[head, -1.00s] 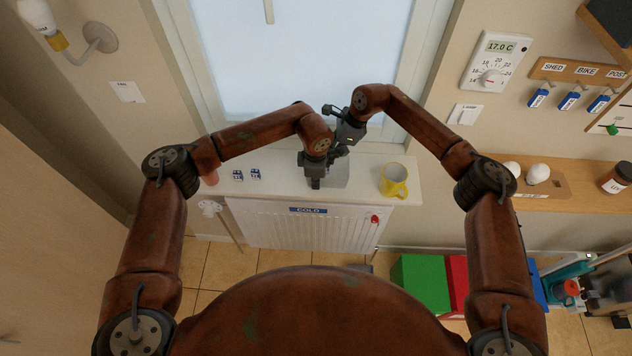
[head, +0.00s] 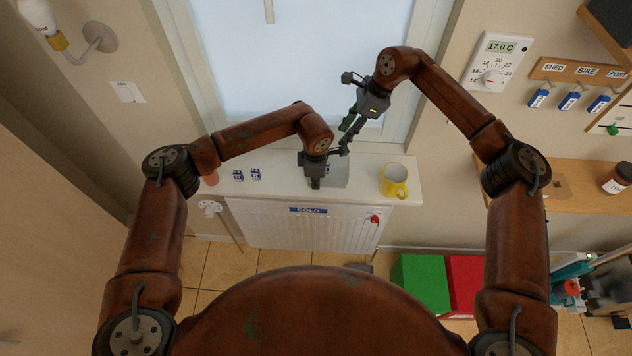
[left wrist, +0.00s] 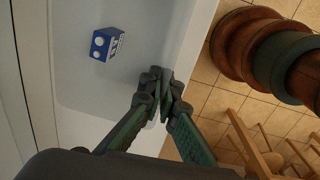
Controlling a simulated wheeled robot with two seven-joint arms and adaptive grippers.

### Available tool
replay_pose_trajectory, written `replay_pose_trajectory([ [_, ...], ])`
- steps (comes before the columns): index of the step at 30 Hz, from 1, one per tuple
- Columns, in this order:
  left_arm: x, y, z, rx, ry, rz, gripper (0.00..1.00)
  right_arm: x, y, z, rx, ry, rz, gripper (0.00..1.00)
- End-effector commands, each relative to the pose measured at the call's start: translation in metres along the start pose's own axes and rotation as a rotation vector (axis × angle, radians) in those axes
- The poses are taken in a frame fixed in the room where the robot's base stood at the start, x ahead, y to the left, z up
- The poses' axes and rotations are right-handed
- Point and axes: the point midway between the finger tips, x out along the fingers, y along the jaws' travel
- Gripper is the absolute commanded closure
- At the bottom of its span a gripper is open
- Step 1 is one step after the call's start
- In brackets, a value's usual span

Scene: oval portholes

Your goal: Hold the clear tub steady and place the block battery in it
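The clear tub (head: 343,173) stands on the white sill, partly hidden behind my left gripper in the head view. In the left wrist view the tub (left wrist: 85,90) fills the upper left. A blue block battery (left wrist: 107,43) with two white round spots lies inside it on the floor, apart from the walls. My left gripper (head: 315,184) is at the tub's near side; its fingers (left wrist: 164,85) are closed together on the tub's edge. My right gripper (head: 345,138) is above and behind the tub, fingers apart and empty.
Two blue-and-white blocks (head: 247,175) stand left of the tub on the sill (head: 290,172). A yellow mug (head: 394,180) stands close on the right. A radiator (head: 300,228) is below and a window (head: 310,60) behind. A wooden shelf (head: 585,205) is at the right.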

Motion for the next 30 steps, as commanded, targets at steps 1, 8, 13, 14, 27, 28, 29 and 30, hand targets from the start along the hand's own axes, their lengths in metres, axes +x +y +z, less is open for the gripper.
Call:
replay_pose_trajectory([
  [1,0.0,0.0,0.0,0.0,0.0,0.0,1.0,0.0,0.0,0.0,0.0,0.0,0.0,0.68],
  [8,0.0,0.0,0.0,0.0,0.0,0.001,0.89,0.0,0.0,0.0,0.0,0.0,0.0,0.68],
  [13,0.0,0.0,0.0,0.0,0.0,0.001,0.77,0.0,0.0,0.0,0.0,0.0,0.0,0.68],
  [14,0.0,0.0,0.0,0.0,0.0,0.001,0.75,0.0,0.0,0.0,0.0,0.0,0.0,0.68],
  [27,-0.017,0.001,0.001,0.0,-0.002,0.003,0.75,0.001,0.0,0.0,0.0,0.0,0.0,0.68],
  [28,-0.021,0.001,0.001,0.001,-0.002,0.004,0.75,0.001,0.0,0.0,0.0,0.0,0.0,0.68],
  [29,-0.027,0.002,0.001,0.001,-0.002,0.004,0.75,0.001,0.0,0.0,0.0,0.0,0.0,0.68],
  [30,-0.035,0.001,0.001,0.001,-0.001,0.004,0.75,0.001,0.0,0.0,0.0,0.0,0.0,0.68],
])
